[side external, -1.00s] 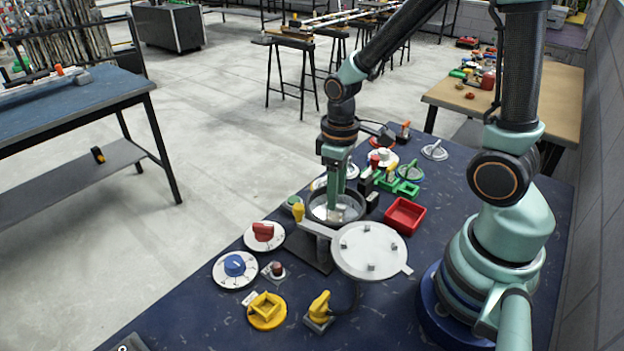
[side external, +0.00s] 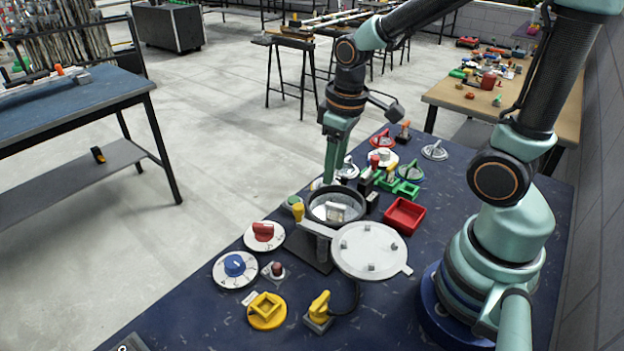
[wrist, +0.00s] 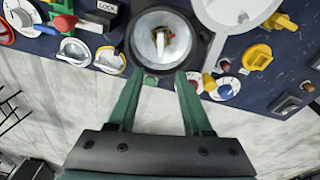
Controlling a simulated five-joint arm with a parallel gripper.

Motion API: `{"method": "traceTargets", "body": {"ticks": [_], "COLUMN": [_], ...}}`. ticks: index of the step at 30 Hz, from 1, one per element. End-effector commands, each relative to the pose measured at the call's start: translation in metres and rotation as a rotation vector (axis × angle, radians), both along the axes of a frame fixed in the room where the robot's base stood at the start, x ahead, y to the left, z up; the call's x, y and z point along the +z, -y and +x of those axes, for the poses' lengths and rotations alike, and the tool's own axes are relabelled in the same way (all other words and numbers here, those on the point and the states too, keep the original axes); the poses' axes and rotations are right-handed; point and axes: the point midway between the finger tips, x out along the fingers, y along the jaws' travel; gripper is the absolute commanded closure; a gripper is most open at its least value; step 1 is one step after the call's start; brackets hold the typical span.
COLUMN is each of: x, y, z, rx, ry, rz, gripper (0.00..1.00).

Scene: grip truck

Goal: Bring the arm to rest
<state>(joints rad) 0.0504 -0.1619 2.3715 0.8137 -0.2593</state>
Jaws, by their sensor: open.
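My gripper (side external: 332,180) has green fingers and is above the far left side of the round pot-like container in the side view. In the wrist view my gripper (wrist: 160,78) is open, with its two fingers apart and nothing between them. The container (side external: 363,208) is dark-rimmed with a bright inside, and a small pale object (side external: 336,211) lies in it. The wrist view shows this object (wrist: 160,40) with a reddish-brown part. The container's round white lid (side external: 370,240) is swung open to the right in the side view.
A red tray (side external: 405,214), green blocks (side external: 405,188) and several dials crowd the blue table (side external: 190,325). Open air is above the table.

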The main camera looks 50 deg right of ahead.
Motion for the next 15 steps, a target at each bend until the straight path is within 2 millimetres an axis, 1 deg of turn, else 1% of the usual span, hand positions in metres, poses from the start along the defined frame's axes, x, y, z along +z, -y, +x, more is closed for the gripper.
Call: {"method": "traceTargets", "body": {"ticks": [1,6,10,12,15], "x": [0.016,0.057,0.081,0.09,0.098], "y": [-0.002,-0.008,-0.012,-0.013,-0.015], "z": [0.0,-0.005,-0.011,-0.014,-0.017], "rx": [-0.021,-0.099,-0.148,-0.169,-0.189], "ry": [0.053,0.197,0.288,0.323,0.358], "rz": [0.001,0.02,0.041,0.052,0.063], "gripper": [0.5,0.5,0.5,0.5,0.5]}}
